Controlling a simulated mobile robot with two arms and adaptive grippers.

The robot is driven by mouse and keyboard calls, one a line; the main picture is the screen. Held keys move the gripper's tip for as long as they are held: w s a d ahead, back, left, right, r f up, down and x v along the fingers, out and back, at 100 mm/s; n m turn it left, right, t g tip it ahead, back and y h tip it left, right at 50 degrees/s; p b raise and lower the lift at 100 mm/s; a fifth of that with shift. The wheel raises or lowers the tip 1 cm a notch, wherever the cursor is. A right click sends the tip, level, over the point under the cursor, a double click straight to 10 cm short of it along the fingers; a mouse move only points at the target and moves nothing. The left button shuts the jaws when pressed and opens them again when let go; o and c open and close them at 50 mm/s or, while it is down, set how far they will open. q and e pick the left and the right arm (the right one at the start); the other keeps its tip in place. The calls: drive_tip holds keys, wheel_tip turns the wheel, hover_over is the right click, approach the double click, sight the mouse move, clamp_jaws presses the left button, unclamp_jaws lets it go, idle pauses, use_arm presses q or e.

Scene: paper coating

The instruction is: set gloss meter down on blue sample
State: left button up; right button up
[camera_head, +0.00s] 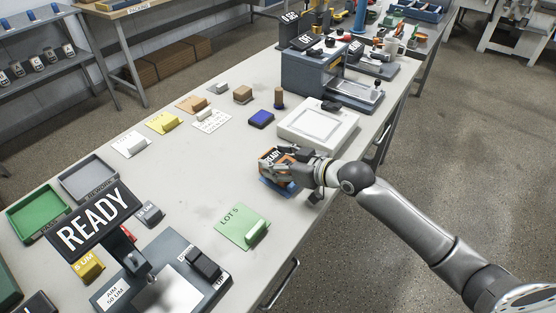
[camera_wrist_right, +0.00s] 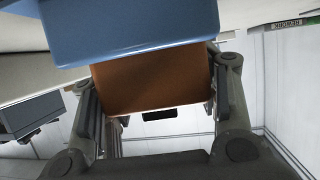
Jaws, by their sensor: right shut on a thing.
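In the right wrist view, the gripper's fingers (camera_wrist_right: 160,112) stand on both sides of the meter's orange body (camera_wrist_right: 155,78). A blue piece (camera_head: 270,184), seemingly the blue sample, shows at the table's right side, just below the meter and partly hidden by it. A large blue surface (camera_wrist_right: 140,25) also fills the top of the wrist view. I cannot tell whether meter and sample touch. My left gripper is not in view.
A white device with a square plate (camera_head: 318,128) stands just behind the gripper. A green LOT 5 card (camera_head: 238,222) lies in front, near the table edge. White, yellow and orange cards (camera_head: 163,122) lie farther left. The middle of the table (camera_head: 190,175) is clear.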

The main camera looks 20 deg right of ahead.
drive_tip(key=o, duration=1.3)
drive_tip(key=v, duration=1)
drive_tip(key=shift+s+d+f, duration=0.1)
drive_tip(key=shift+s+d, duration=0.05)
drive_tip(key=shift+v, duration=0.9)
